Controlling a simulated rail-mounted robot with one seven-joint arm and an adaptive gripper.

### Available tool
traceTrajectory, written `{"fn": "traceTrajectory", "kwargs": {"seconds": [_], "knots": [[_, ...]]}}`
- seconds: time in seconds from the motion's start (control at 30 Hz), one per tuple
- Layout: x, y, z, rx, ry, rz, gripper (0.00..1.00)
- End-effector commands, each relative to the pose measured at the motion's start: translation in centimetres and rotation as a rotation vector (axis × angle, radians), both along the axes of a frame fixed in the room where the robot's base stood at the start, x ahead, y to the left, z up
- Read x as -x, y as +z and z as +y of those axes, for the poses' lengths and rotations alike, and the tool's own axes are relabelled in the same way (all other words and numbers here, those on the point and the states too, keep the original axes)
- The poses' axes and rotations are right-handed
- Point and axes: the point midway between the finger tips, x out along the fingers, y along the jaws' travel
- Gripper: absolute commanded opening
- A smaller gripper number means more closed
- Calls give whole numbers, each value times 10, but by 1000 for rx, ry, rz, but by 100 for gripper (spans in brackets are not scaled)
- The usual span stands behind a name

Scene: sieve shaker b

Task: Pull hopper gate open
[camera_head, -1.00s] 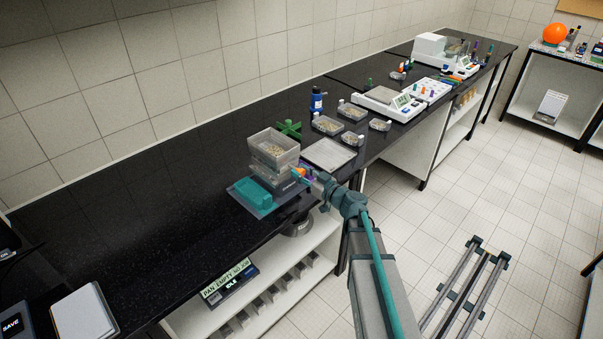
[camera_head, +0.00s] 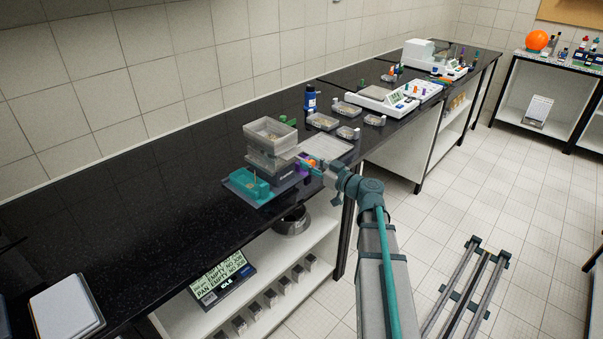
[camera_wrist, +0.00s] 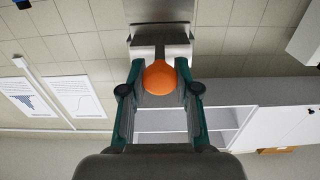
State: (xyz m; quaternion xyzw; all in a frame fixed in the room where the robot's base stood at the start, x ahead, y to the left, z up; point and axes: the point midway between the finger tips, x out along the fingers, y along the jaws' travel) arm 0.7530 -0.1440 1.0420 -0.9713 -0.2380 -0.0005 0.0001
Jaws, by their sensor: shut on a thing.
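The hopper (camera_head: 270,137) is a clear grey box with grains in it, on top of a stacked unit on the black bench. An orange knob (camera_head: 311,163) is at its front right side. In the wrist view the orange knob (camera_wrist: 159,78) sits between my teal fingers, at the end of a flat metal plate (camera_wrist: 160,48), which appears to be the gate. My gripper (camera_wrist: 160,85) is shut on the knob. It also shows in the head view (camera_head: 314,167), just right of the hopper. How far the plate is out of its slot cannot be told.
A teal block (camera_head: 245,184) stands left of the hopper unit. A flat tray (camera_head: 330,148) lies behind my gripper. Several small dishes, a blue bottle (camera_head: 310,98) and a balance (camera_head: 382,100) stand farther along.

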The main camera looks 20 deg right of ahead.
Motion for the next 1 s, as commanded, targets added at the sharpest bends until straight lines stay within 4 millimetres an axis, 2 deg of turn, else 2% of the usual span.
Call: {"fn": "traceTrajectory", "kwargs": {"seconds": [0.37, 0.4, 0.5, 0.53, 0.83, 1.0], "knots": [[4, 0, -2, 1, 1, 3, 0], [4, 0, -2, 1, 1, 3, 38], [4, 0, -2, 1, 1, 3, 54], [4, 0, -2, 1, 1, 2, 56], [4, 0, -2, 1, 1, 2, 56], [15, 0, -7, 1, 1, 2, 56]]}}
